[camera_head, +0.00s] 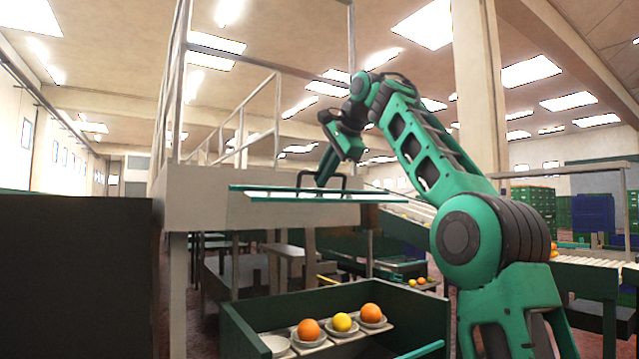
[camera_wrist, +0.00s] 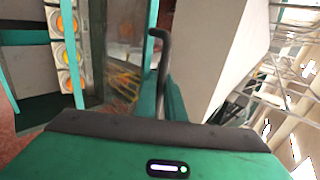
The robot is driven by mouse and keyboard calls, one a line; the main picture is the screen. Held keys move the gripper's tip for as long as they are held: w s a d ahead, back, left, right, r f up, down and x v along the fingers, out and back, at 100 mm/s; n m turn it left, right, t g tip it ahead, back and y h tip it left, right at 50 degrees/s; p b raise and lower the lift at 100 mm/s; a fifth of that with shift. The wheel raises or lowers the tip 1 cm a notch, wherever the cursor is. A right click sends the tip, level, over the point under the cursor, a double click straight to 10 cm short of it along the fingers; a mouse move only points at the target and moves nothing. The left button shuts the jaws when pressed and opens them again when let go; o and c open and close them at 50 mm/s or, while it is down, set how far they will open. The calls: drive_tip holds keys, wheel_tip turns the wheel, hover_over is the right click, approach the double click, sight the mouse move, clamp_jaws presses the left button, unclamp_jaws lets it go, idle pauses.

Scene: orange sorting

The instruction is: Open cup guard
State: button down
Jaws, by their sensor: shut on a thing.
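The cup guard (camera_head: 275,196) is a flat panel with teal edges, seen nearly edge-on and level, raised well above the cup conveyor box in the head view. Its black handle (camera_head: 343,181) stands on top. My gripper (camera_head: 321,182) points down at the handle and is shut on it; the fingertips are small and partly hard to tell apart from the handle. In the wrist view the black handle (camera_wrist: 163,45) rises beside the guard's teal edge (camera_wrist: 150,102); my fingers are hidden there. White cups with oranges (camera_head: 308,329) sit in the box below, uncovered.
The dark green box (camera_head: 250,318) holds the cup row, with an empty cup (camera_head: 275,344) at left. A railed platform (camera_head: 200,200) stands behind the guard. A dark wall (camera_head: 75,270) fills the left. A roller conveyor (camera_head: 590,270) and stacked crates (camera_head: 592,213) are at right.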

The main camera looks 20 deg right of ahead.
drive_tip(key=shift+w+a, duration=0.1)
idle(0.3)
drive_tip(key=c, duration=1.9)
unclamp_jaws()
drive_tip(key=shift+o, duration=0.2)
